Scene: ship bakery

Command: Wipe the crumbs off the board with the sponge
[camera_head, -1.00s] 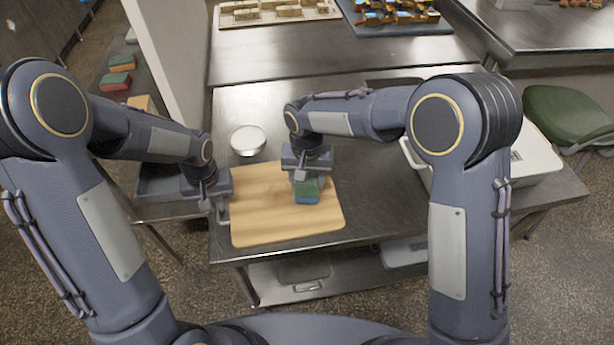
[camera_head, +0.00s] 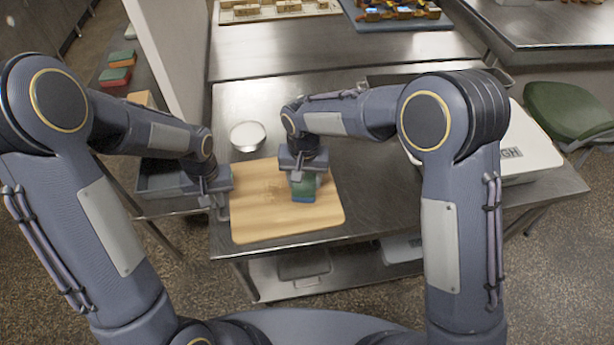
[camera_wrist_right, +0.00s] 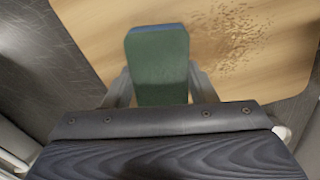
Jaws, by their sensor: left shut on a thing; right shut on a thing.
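The wooden board (camera_head: 262,222) lies on the steel table, and it fills the top of the right wrist view (camera_wrist_right: 285,55). My right gripper (camera_head: 303,177) is shut on the sponge (camera_head: 304,190), green above and blue below, over the right part of the board. The sponge also shows between the fingers in the right wrist view (camera_wrist_right: 158,65). Crumbs (camera_wrist_right: 232,35) lie in a brown patch beside the sponge; they look faint in the head view (camera_head: 272,187). My left gripper (camera_head: 222,200) is shut at the board's left edge, apparently on the board; the contact is partly hidden.
A white round bowl (camera_head: 247,136) stands behind the board's back left. A grey bin (camera_head: 160,180) is left of the table. A white lidded box (camera_head: 525,150) stands at the right. A green stool (camera_head: 568,112) is far right.

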